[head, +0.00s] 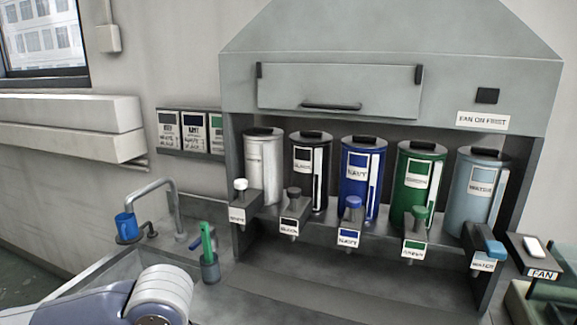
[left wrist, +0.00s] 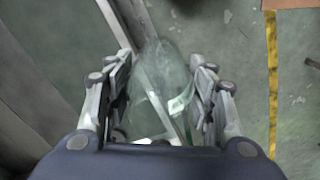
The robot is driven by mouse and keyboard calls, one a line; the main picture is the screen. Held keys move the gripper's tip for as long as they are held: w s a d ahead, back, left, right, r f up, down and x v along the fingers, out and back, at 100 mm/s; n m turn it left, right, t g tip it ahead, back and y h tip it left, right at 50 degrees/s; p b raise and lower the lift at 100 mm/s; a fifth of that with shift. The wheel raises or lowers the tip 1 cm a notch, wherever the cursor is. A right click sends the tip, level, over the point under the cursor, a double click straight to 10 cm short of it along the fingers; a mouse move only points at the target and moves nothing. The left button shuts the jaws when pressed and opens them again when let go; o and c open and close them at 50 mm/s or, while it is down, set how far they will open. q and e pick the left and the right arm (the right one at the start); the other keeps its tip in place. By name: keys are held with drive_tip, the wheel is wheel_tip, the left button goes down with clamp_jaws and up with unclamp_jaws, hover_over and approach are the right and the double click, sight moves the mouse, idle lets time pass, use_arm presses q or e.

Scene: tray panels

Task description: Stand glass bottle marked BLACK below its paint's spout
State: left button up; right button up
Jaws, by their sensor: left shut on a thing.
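My left gripper (left wrist: 160,62) is shut on a clear glass bottle (left wrist: 152,100), which sits between its fingers in the left wrist view, over the floor. A pale label edge shows on the glass, but I cannot read any mark. The bottle and gripper are out of the head view. There, the black paint tank (head: 309,180) stands second from the left in the row. Its grey-topped spout (head: 293,202) has a BLACK label (head: 289,227) in front. The shelf (head: 320,265) below the spouts looks empty. My right gripper is not in view.
White, navy (head: 357,185), green (head: 414,185) and water (head: 478,195) tanks flank the black one under a hood (head: 390,40). A FAN switch (head: 535,250) is at right.

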use_arm(q)
drive_tip(key=a+m, duration=0.1)
drive_tip(key=m, duration=0.1)
drive_tip(key=a+m, duration=0.1)
drive_tip(key=m, duration=0.1)
drive_tip(key=shift+w+a+f, duration=0.15)
drive_tip(key=shift+f, duration=0.25)
drive_tip(key=m, duration=0.1)
drive_tip(key=a+m, duration=0.1)
drive_tip(key=m, duration=0.1)
drive_tip(key=a+m, duration=0.1)
drive_tip(key=shift+a+f+m, duration=0.1)
drive_tip(key=shift+f+m, duration=0.2)
drive_tip(key=shift+w, duration=0.1)
